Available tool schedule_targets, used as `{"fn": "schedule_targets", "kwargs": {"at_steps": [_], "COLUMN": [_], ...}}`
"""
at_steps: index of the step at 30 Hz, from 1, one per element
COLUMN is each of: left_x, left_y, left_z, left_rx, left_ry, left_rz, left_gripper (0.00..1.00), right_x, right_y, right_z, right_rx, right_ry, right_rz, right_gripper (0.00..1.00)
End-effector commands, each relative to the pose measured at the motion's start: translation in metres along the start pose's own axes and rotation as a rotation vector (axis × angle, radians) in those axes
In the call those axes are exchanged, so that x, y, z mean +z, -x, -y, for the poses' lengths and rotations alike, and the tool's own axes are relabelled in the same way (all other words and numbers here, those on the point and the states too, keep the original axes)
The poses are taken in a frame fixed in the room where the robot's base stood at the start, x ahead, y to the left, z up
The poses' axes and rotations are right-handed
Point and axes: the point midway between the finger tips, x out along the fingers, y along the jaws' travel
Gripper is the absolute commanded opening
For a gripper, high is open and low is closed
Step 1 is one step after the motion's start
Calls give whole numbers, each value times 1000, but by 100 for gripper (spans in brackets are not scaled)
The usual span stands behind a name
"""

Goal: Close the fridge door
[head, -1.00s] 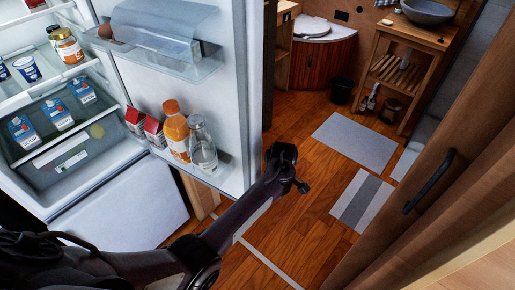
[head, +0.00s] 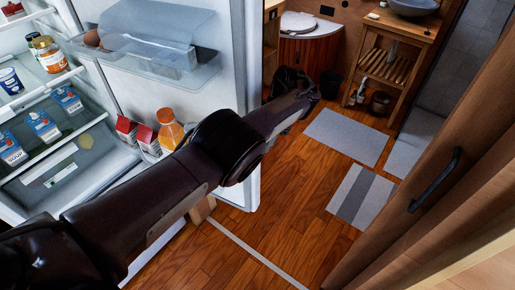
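The fridge door (head: 248,62) stands wide open in the head view, with its shelved inner side facing me. Its free edge is at the right of the door. My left arm comes in from the lower left and crosses in front of the lower door, hiding part of its bottom shelf. My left gripper (head: 291,84) is beyond the door's free edge, on its outer side. It is dark and partly hidden by my wrist, so its fingers cannot be made out. Whether it touches the door cannot be told. My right gripper is not in view.
The open fridge (head: 55,150) at the left holds jars, cups and cartons. The door shelves carry an orange bottle (head: 170,130) and cartons (head: 137,132). A wooden panel with a dark handle (head: 434,180) stands at the right. Wooden floor (head: 285,215) and mats (head: 347,136) lie between.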

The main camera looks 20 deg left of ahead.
Motion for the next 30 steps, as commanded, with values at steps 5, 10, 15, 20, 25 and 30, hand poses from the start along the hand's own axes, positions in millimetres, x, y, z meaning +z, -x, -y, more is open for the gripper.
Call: {"fn": "schedule_targets", "kwargs": {"at_steps": [5,10,15,20,25,30], "left_x": [0,0,0,0,0,0], "left_y": [-28,-44,-47,-47,-47,-47], "left_z": [0,0,-1,-1,0,0], "left_rx": [-2,0,2,1,1,1], "left_ry": [-1,-2,-2,-3,-3,-3], "left_rz": [0,1,2,2,2,2], "left_gripper": [36,36,36,33,11,0], "right_x": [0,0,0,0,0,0], "right_y": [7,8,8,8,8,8], "right_z": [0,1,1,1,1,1], "right_rx": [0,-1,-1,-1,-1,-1], "right_ry": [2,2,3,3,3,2], "right_rz": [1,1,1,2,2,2], "right_gripper": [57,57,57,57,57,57]}}
